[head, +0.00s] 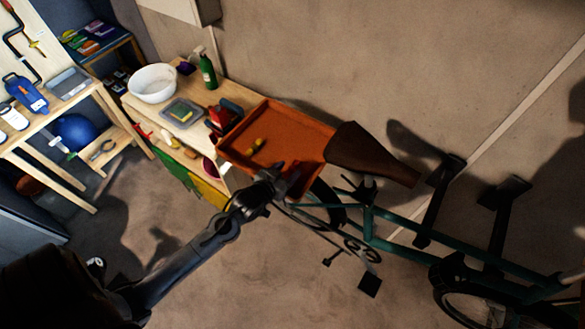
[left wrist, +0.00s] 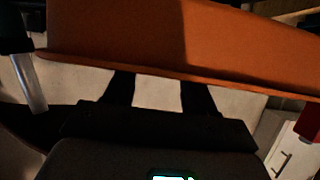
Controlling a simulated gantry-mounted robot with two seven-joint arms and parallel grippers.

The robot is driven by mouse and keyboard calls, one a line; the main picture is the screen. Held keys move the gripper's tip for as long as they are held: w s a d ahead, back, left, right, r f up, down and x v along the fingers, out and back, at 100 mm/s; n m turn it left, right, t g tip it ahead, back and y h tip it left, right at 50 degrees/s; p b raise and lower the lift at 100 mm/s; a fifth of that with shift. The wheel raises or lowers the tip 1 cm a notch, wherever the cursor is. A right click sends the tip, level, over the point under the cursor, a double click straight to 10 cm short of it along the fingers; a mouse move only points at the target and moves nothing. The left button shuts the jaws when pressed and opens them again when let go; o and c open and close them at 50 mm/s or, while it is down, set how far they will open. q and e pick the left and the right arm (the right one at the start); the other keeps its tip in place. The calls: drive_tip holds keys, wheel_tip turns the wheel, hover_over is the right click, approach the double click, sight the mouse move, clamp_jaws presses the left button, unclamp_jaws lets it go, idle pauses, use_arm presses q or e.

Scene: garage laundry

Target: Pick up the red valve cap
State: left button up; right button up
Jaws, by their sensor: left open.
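I cannot make out a red valve cap for certain in either view. An orange tray (head: 290,118) is in the middle of the head view, with small yellow pieces (head: 257,144) in it. My left gripper (head: 284,178) is at the tray's near edge, and dark shadow there hides detail. In the left wrist view the open left gripper (left wrist: 158,92) has its two dark fingers apart by the orange tray rim (left wrist: 110,66), with nothing visible between them. Whether they touch the rim I cannot tell. My right gripper is not in view.
A workbench holds a white bowl (head: 152,83), a green bottle (head: 208,72) and a grey box (head: 182,113), left of the tray. A green bicycle (head: 410,236) stands to the right, its brown saddle (head: 368,154) close by the tray. Bare floor lies below.

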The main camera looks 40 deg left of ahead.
sight(297, 162)
use_arm(q)
drive_tip(key=shift+x, duration=2.8)
drive_tip(key=shift+a+f, duration=0.15)
drive_tip(key=shift+a, duration=0.05)
drive_tip(key=shift+s, duration=0.1)
drive_tip(key=c, duration=1)
